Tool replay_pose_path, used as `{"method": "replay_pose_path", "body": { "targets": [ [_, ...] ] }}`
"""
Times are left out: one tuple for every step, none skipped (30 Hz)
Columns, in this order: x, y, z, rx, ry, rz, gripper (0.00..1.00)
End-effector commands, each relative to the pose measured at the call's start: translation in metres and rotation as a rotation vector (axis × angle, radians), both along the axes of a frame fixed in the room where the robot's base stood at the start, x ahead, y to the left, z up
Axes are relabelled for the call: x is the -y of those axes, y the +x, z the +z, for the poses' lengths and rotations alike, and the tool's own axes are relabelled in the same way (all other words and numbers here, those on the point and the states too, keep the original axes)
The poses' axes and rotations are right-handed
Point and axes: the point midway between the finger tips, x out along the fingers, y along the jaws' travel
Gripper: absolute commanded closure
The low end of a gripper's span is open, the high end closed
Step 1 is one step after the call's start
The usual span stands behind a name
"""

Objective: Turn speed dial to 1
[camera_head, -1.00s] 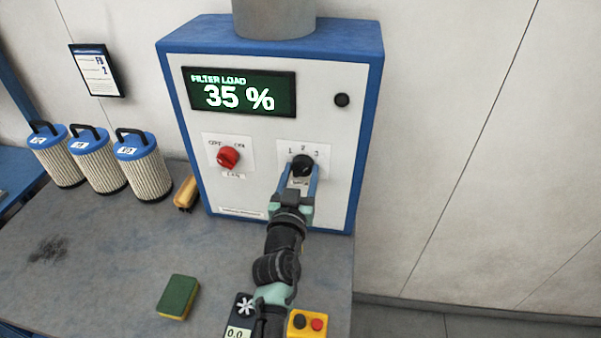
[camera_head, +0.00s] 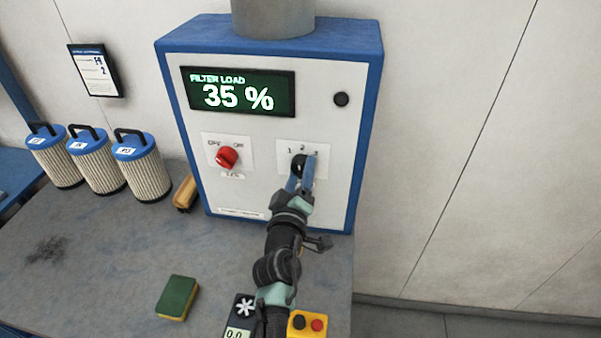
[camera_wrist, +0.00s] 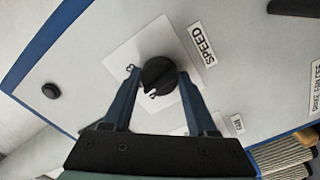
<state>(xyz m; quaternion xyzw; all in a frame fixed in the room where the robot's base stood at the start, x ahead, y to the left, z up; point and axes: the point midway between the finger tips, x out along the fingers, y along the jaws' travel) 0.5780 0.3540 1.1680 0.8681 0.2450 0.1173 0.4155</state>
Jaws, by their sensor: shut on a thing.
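The speed dial (camera_head: 297,164) is a black round knob on a white plate (camera_head: 322,154) on the machine's front panel. Numbers 1, 2 and 3 are printed above it; the right finger partly covers the 3 in the head view. My gripper (camera_head: 302,172) is shut on the dial, one blue finger on each side. The wrist view shows the dial (camera_wrist: 158,74) between the fingertips (camera_wrist: 157,82), with the SPEED label (camera_wrist: 202,44) beside it. A white mark shows at the dial's lower edge there; I cannot tell for sure which number it points to.
A red OFF/ON knob (camera_head: 226,157) is left of the dial. The display (camera_head: 239,92) reads FILTER LOAD 35 %. Several blue-topped filters (camera_head: 143,172), a brush (camera_head: 185,194), a green sponge (camera_head: 177,297) and a yellow button box (camera_head: 308,323) are on the bench (camera_head: 110,245).

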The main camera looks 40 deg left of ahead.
Motion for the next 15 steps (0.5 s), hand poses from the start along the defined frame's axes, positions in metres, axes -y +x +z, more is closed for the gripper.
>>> {"method": "replay_pose_path", "body": {
  "targets": [
    [0.0007, 0.0004, 0.0002, 0.022, -0.039, -0.002, 0.97],
    [0.0008, 0.0005, 0.0002, 0.037, -0.062, -0.002, 0.97],
    [0.0008, 0.0005, 0.0003, 0.056, -0.094, -0.002, 0.97],
    [0.0006, 0.0004, 0.0004, 0.073, -0.12, -0.001, 0.97],
    [0.0004, 0.0002, 0.0004, 0.087, -0.144, 0.0, 0.97],
    [0.0004, 0.0003, 0.0005, 0.107, -0.176, 0.0, 0.97],
    [0.0007, 0.0005, 0.0006, 0.121, -0.201, -0.001, 0.97],
    [0.0009, 0.0006, 0.0005, 0.135, -0.224, -0.001, 0.97],
    [0.001, 0.0006, 0.0006, 0.154, -0.255, -0.001, 0.97],
    [0.0009, 0.0005, 0.0006, 0.168, -0.278, -0.001, 0.97],
    [0.0006, 0.0004, 0.0006, 0.182, -0.3, -0.001, 0.97],
    [0.0005, 0.0003, 0.0006, 0.199, -0.328, 0.0, 0.97],
    [0.0006, 0.0004, 0.0006, 0.211, -0.349, 0.0, 0.97],
    [0.0008, 0.0005, 0.0007, 0.224, -0.369, -0.001, 0.97],
    [0.0009, 0.0006, 0.0007, 0.24, -0.395, -0.001, 0.97]
  ]
}}
